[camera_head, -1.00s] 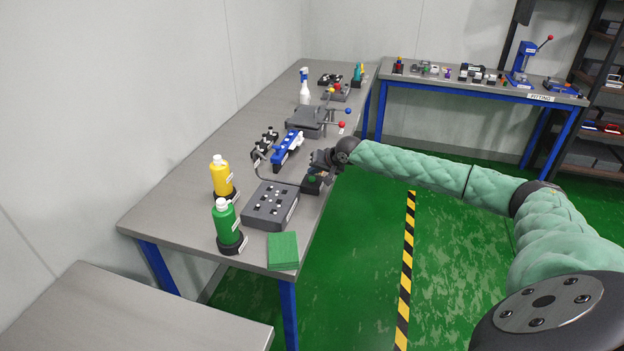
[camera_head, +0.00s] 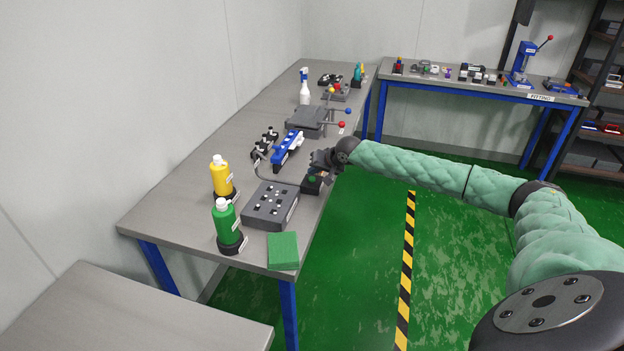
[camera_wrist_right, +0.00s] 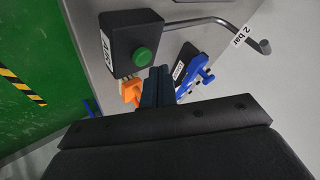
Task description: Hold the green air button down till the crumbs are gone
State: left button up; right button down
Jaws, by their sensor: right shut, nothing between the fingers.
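The green air button (camera_wrist_right: 143,57) sits on a dark box (camera_wrist_right: 120,35) in the right wrist view. In the head view the button (camera_head: 312,179) is small, near the bench's front edge. My right gripper (camera_wrist_right: 157,72) is shut and empty, its tips just beside the button in the picture. I cannot tell whether they touch it. The button's top stands clear in the wrist view. In the head view my right gripper (camera_head: 322,166) is by the button box. A grey block (camera_head: 271,205) beside it shows holes and white bits; I cannot tell whether these are crumbs. My left gripper is not in view.
A yellow bottle (camera_head: 221,178), a green bottle (camera_head: 226,224) and a green pad (camera_head: 283,251) stand around the grey block. A blue device (camera_head: 287,150) lies behind the button box. A bent pipe (camera_wrist_right: 215,22) runs beside the box. The floor in front is free.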

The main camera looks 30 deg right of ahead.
aim_at(314, 179)
jog(key=shift+f, duration=0.1)
dwell(0.4)
jog(key=shift+f, duration=0.25)
jog(key=shift+f, duration=0.55)
dwell(2.9)
jog(key=shift+r+p, duration=0.15)
jog(key=shift+p, duration=0.25)
jog(key=shift+r+p, duration=0.7)
jog(key=shift+r, duration=0.05)
jog(key=shift+r, duration=0.1)
jog(key=shift+r+p, duration=2)
jog(key=shift+r, duration=0.45)
